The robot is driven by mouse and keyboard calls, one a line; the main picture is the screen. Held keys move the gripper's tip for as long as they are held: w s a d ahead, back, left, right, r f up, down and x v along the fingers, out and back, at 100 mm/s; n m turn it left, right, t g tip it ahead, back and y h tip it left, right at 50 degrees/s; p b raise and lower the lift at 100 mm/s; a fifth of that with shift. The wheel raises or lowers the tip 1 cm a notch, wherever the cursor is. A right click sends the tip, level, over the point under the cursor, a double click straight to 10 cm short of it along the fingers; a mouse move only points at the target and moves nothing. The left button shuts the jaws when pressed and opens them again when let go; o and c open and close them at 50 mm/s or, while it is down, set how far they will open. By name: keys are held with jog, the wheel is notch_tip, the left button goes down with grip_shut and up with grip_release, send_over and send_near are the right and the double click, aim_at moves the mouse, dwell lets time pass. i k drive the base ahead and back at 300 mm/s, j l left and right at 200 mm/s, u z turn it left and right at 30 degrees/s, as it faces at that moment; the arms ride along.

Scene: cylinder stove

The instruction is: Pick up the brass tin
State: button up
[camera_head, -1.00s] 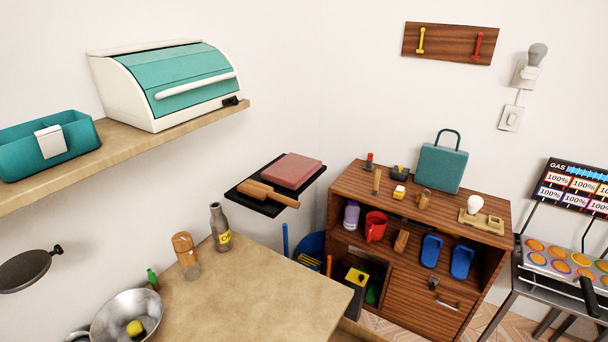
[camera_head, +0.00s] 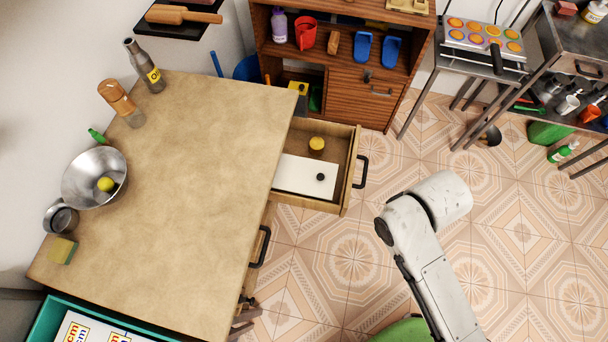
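A small round brass-yellow tin with a dark lower part (camera_head: 317,145), which looks like the brass tin, stands in an open wooden drawer (camera_head: 345,184) below the counter. It is near the drawer's far side, behind a white flat sheet or box (camera_head: 305,174). A small dark round thing (camera_head: 320,177) is on that white surface. My white arm shows at the lower right, over the floor and to the right of the drawer. My gripper itself is not in view.
The counter (camera_head: 190,190) lies left of the drawer, with a metal bowl (camera_head: 92,178) and bottles along its left side. A black handle (camera_head: 361,172) sticks out from the drawer's front. A wooden cabinet (camera_head: 365,100) stands behind. Tiled floor (camera_head: 350,275) is open to the right.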

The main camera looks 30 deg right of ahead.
aim_at(317, 144)
jog(key=i+l+u, duration=0.1)
jog(key=i+u, duration=0.3)
jog(key=i+l+u, duration=0.1)
jog(key=u, duration=0.35)
jog(key=i+l, duration=0.05)
jog(key=i, duration=0.05)
